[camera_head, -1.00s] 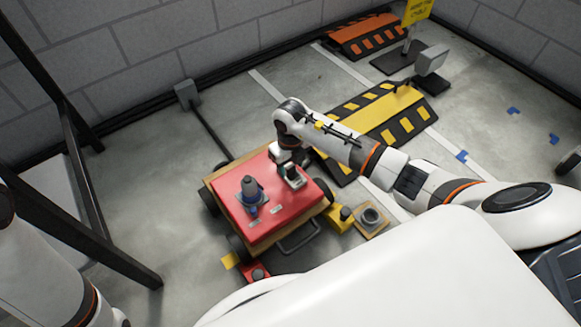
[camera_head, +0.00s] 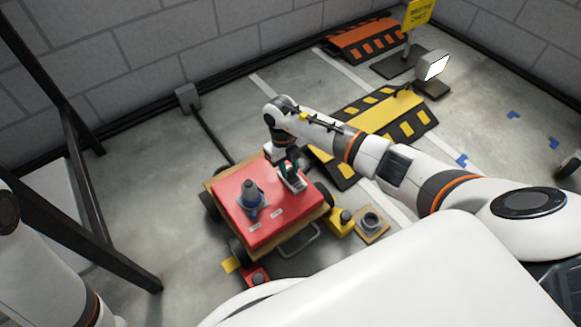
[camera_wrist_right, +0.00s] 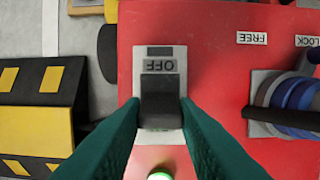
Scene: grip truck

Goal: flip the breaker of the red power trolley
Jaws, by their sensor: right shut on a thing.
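The red power trolley (camera_head: 272,222) stands on the floor, with its red top facing up. Its breaker is a light grey plate (camera_wrist_right: 172,53) with a black lever (camera_wrist_right: 160,98); an OFF label shows beside the lever in the right wrist view. My right gripper (camera_head: 289,172) is over the breaker, its teal fingers (camera_wrist_right: 160,120) shut on the lever from both sides. A small indicator (camera_wrist_right: 160,175) glows green at the bottom edge of that view. Only part of my left arm shows; its gripper is out of sight.
A blue-grey connector (camera_head: 251,194) stands on the trolley top, near FREE (camera_wrist_right: 251,38) and LOCK labels. A yellow-black ramp (camera_head: 385,122) lies behind the trolley to the right. A lit floodlight (camera_head: 436,67) stands beyond it. A dark frame (camera_head: 85,190) rises at left.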

